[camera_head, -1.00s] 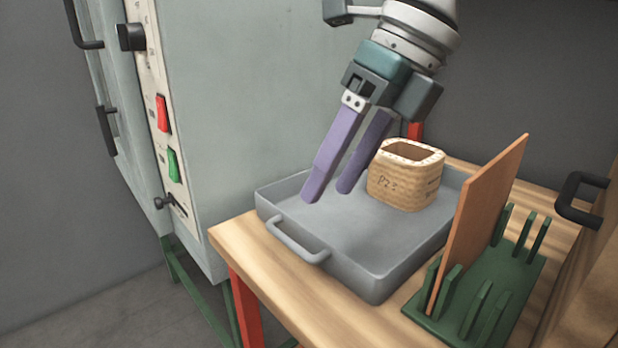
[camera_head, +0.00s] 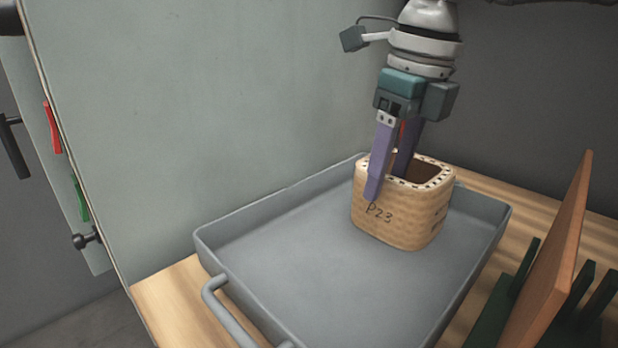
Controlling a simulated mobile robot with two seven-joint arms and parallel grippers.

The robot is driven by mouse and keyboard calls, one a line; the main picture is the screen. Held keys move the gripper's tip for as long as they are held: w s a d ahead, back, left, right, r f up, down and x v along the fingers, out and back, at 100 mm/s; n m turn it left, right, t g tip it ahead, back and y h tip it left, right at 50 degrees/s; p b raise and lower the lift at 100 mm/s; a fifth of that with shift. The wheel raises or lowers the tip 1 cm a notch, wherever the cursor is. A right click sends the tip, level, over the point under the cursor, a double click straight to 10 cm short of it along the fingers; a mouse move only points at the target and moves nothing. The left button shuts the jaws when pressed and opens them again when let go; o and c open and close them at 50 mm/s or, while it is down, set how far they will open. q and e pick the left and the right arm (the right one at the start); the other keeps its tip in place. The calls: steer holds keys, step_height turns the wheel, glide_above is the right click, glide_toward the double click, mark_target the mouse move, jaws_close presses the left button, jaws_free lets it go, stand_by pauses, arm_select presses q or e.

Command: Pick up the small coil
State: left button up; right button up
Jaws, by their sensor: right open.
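The small coil (camera_head: 402,217) is a tan, woven-looking rounded square ring marked "P23". It stands upright in the grey tray (camera_head: 225,234), toward the tray's far right part, with its hollow facing up. My right gripper (camera_head: 387,188) comes down from above with purple fingers. It is open. One finger is in front of the coil's near wall on its left side; the other is behind it, its tip hidden at the coil's opening. I cannot tell whether either finger touches the coil. My left gripper is not in view.
The tray has a handle (camera_head: 222,310) at its near left and lies on a wooden table (camera_head: 165,300). A grey-green cabinet (camera_head: 200,100) stands behind at left. A brown board (camera_head: 556,250) stands in a green rack (camera_head: 500,305) at right. The tray's left and middle are bare.

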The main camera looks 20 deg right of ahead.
mark_target(372, 231)
steer(key=f, duration=0.3)
steer(key=f+b, duration=0.1)
steer(key=shift+w+f, duration=0.4)
jaws_close()
steer(key=shift+r, duration=0.15)
stand_by(0.9)
